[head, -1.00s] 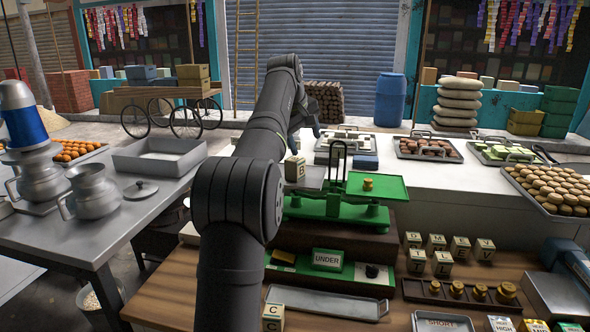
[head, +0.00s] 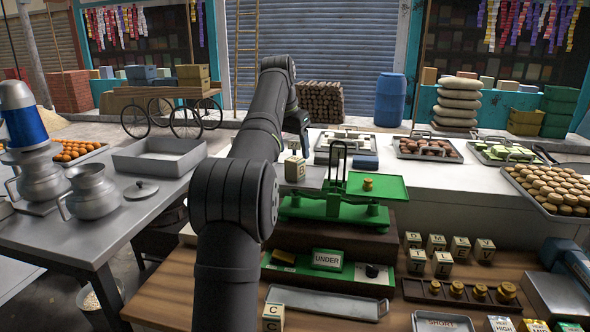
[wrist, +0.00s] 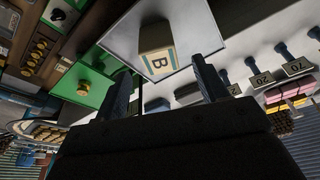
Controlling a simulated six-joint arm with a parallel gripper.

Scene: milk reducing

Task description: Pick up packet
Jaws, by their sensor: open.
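A small beige packet marked B (head: 294,169) stands on the grey left pan (head: 314,182) of the green balance scale (head: 335,208). In the wrist view the packet (wrist: 158,52) sits upper middle on the pale pan (wrist: 115,68), its B label facing the camera. My gripper (wrist: 165,88) is open and empty, with one finger on each side of the picture below the packet. The fingers look apart from it. In the head view my gripper (head: 300,128) is above and behind the packet, partly hidden by my arm.
A brass weight (head: 368,184) stands on the green right pan (head: 385,188). The scale's post (head: 337,165) rises close to the packet's right. Trays of sweets (head: 428,149) lie behind. Lettered cubes (head: 460,247) and brass weights (head: 480,291) stand at front right.

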